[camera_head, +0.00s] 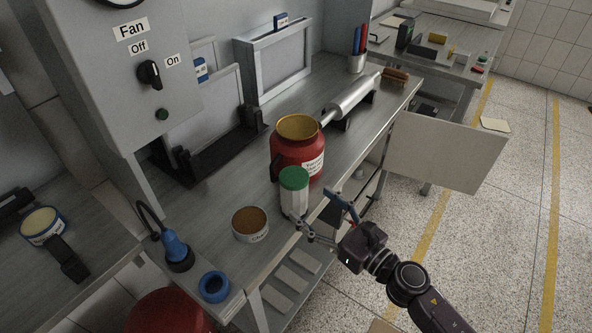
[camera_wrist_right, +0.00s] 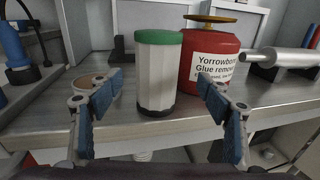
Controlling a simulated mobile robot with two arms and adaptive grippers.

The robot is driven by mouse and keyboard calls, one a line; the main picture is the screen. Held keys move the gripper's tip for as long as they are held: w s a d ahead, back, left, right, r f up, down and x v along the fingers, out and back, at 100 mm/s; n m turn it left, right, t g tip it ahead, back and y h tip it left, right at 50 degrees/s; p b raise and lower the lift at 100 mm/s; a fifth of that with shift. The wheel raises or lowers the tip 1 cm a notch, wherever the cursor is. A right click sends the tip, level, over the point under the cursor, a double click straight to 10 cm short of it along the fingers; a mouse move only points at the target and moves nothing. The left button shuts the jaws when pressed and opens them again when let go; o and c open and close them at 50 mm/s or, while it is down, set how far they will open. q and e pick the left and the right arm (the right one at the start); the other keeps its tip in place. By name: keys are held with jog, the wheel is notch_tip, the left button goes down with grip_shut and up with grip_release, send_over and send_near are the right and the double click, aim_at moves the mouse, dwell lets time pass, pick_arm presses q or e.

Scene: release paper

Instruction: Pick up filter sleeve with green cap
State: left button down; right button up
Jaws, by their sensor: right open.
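The filter sleeve with green cap (camera_head: 294,192) stands upright near the front edge of the workbench, a white ribbed cylinder under a green lid. In the right wrist view the sleeve (camera_wrist_right: 158,75) is ahead of the fingers, roughly centred between them. My right gripper (camera_head: 315,212) is open and empty at the bench's front edge, close to the sleeve. In the right wrist view its blue-padded fingers (camera_wrist_right: 162,98) are spread to either side of the sleeve. I cannot tell whether either finger touches it. My left gripper is not in view.
A red glue remover pot (camera_head: 291,155) stands just behind the sleeve. A round tin with brown contents (camera_head: 250,224) is to its left. A metal roller (camera_head: 352,97) rests behind. Open floor lies right.

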aim_at(303, 197)
jog(key=shift+w+a+r, duration=0.2)
jog(key=shift+a+r, duration=0.05)
jog(key=shift+a, duration=0.15)
jog(key=shift+w+a+r+p, duration=0.2)
jog(key=shift+w+a+p, duration=0.2)
jog(key=shift+w+a, duration=0.1)
jog(key=shift+w+a+r+p, duration=0.15)
jog(key=shift+w+a+p, duration=0.2)
jog(key=shift+a, duration=0.15)
jog(key=x, duration=0.2)
jog(key=shift+w+f+p, duration=0.15)
jog(key=shift+w+p, duration=0.15)
jog(key=shift+w, duration=0.05)
jog(key=shift+w+a+f, duration=0.1)
jog(key=shift+w+a, duration=0.3)
jog(key=shift+a, duration=0.05)
jog(key=c, duration=1.4)
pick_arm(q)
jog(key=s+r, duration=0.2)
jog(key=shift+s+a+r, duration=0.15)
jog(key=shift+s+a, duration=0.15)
pick_arm(e)
jog(key=shift+c, duration=0.2)
